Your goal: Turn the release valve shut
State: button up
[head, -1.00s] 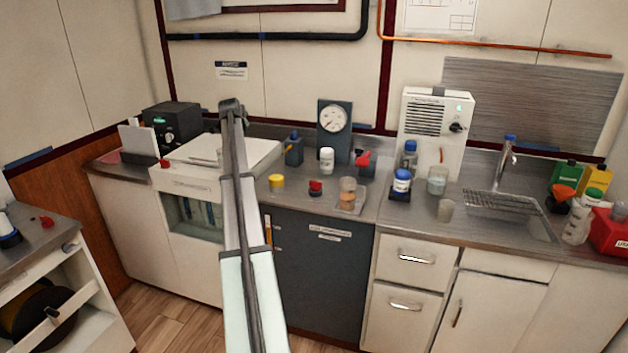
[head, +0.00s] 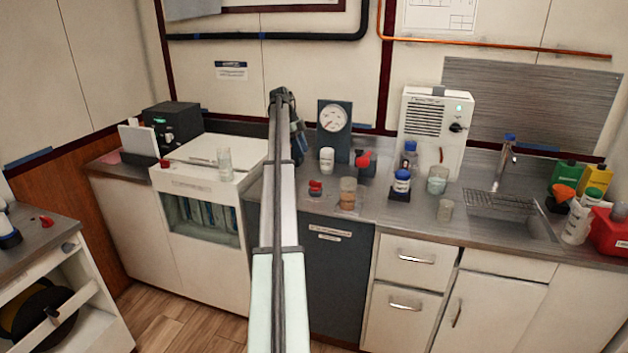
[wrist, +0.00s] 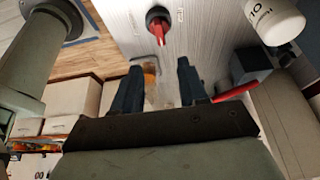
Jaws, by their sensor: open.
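Two red-handled fittings stand on the counter, and I cannot tell for sure which is the release valve. One is a dark block with a red lever (head: 365,160) by the dial gauge (head: 334,118); in the wrist view the block (wrist: 251,63) shows at right, its red lever (wrist: 236,91) reaching toward the right finger. The other is a small red handle on a dark round base (head: 316,187); it shows at the top of the wrist view (wrist: 158,26). My gripper (wrist: 158,75) is open, with no object gripped. My arm hides it in the head view.
A glass with orange contents (head: 348,193) stands in front of the gauge; a white bottle (head: 327,160) is beside it. A bottle on a dark stand (head: 400,185) and a clear beaker (head: 437,180) stand farther right. The counter is crowded around these.

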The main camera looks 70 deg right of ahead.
aim_at(315, 185)
jog(key=x, duration=1.3)
jog(key=shift+f, duration=0.3)
grip_shut()
